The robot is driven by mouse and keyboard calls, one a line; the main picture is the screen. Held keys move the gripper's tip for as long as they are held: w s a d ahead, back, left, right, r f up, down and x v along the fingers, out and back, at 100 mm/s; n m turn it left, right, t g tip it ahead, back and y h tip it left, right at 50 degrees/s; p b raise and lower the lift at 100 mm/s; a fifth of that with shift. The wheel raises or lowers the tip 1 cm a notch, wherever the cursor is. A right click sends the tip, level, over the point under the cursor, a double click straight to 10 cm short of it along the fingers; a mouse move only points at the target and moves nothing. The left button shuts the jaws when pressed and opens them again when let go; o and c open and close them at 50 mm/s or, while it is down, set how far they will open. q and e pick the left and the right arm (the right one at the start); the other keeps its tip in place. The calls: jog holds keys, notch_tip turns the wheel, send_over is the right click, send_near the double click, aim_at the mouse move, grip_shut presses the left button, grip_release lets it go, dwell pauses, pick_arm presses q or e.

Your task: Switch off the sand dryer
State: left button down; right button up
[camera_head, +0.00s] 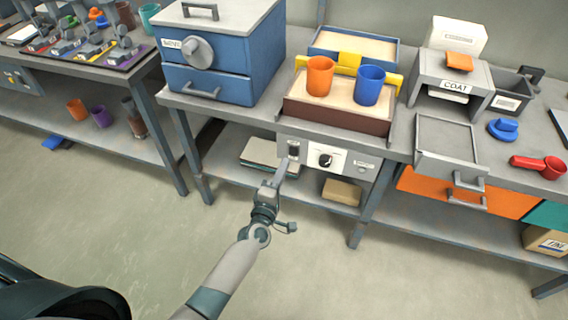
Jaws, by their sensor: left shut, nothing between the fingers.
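A grey control panel (350,166) is set under the bench edge, below a brown-fronted tray (335,117) of pale sand. The panel carries a dark switch (293,149) at its left and a black dial (325,160) on a white plate. Its small label at the right is too small to read. My left gripper (283,168) is shut and empty, its tip just below the switch; whether it touches cannot be told. The switch's position is not clear. My right gripper is not in view.
An orange cup (320,76) and a blue cup (369,85) stand in the sand tray, by a yellow holder. A blue cabinet (215,60) with a round knob stands left. A pulled-out grey drawer (447,140) juts out at right. The floor in front is clear.

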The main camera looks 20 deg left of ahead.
pick_arm(q)
jog(key=s, duration=0.8)
jog(key=shift+s+a, duration=0.15)
jog(key=shift+s, duration=0.15)
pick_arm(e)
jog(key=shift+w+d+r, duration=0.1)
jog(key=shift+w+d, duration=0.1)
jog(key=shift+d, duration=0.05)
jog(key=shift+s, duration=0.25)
